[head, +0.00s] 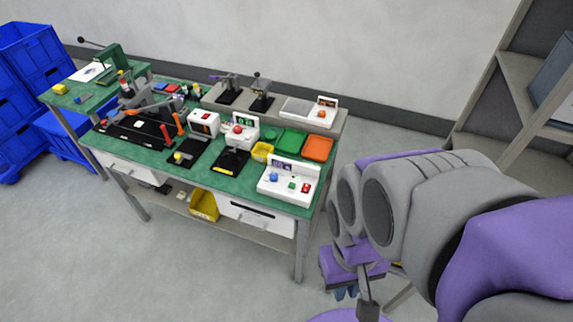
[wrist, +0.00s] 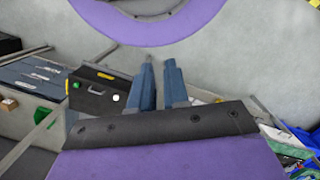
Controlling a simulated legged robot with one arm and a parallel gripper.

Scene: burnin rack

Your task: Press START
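A white control box (head: 288,184) stands at the right front corner of the green-topped workbench. It has a blue knob or button (head: 273,177), a small green button (head: 292,186) and a red button (head: 305,188), with a small display at its back. No START label is readable. My gripper (head: 346,293) hangs low in front of the bench's right end, well apart from the box. In the wrist view its two blue fingers (wrist: 160,85) stand apart with an empty gap between them. The control box cannot be made out in the wrist view.
The workbench (head: 230,178) carries several fixtures and devices, with a green tray (head: 292,139) and an orange tray (head: 318,148) behind the box. Blue crates (head: 28,55) stand at far left. A grey shelf (head: 500,120) stands at right. The floor before the bench is clear.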

